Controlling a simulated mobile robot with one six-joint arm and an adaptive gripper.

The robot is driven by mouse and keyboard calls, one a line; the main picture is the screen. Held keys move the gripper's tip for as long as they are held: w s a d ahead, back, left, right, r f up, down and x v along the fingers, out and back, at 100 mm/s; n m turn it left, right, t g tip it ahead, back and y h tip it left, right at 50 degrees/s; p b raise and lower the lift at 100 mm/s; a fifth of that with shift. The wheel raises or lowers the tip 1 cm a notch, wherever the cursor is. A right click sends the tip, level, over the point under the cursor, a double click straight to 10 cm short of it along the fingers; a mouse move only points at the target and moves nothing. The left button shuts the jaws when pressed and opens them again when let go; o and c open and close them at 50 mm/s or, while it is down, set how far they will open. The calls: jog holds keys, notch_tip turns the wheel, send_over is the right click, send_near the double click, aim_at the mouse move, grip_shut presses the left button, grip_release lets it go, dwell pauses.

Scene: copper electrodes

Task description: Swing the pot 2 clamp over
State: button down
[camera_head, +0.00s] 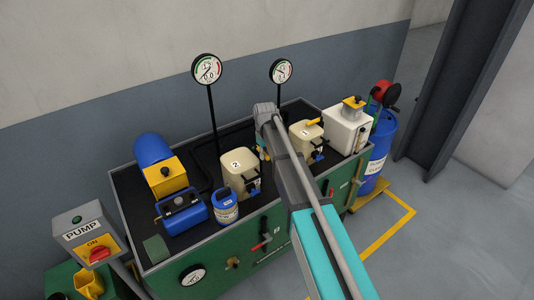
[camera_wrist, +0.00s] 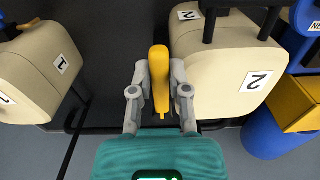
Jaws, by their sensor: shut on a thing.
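Pot 2 (camera_head: 239,165) is a cream pot marked "2" on the bench, left of my arm in the head view. It also shows at the right of the wrist view (camera_wrist: 215,70). The yellow clamp handle (camera_wrist: 160,60) lies beside pot 2, on the side facing pot 1. My gripper (camera_wrist: 160,82) is shut on this handle, with one grey finger on each side. In the head view my arm mostly hides the gripper and clamp. Where the clamp joins the pot is hidden.
Pot 1 (camera_head: 304,136), with a yellow lever on top, stands right of my arm. Two gauges (camera_head: 207,69) on poles rise behind the bench. A white tank (camera_head: 346,126) and blue barrel (camera_head: 381,145) are at the right.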

jog(key=c, duration=0.6)
grip_release()
notch_tip(320, 180, up, 6)
jog(key=p, duration=0.6)
jog(key=s+d+f+m+b, duration=0.1)
jog(key=s+d+m, duration=0.1)
jog(key=s+d, duration=0.3)
jog(key=s+d+m, duration=0.2)
jog(key=s+d, duration=0.3)
jog(key=s, duration=0.7)
jog(key=s+d+f+m+b, duration=0.1)
jog(key=s+d+m, duration=0.1)
jog(key=s+d, duration=0.4)
jog(key=s, duration=0.2)
jog(key=shift+s+f+b, duration=0.3)
jog(key=shift+s, duration=0.1)
jog(key=shift+d, duration=0.1)
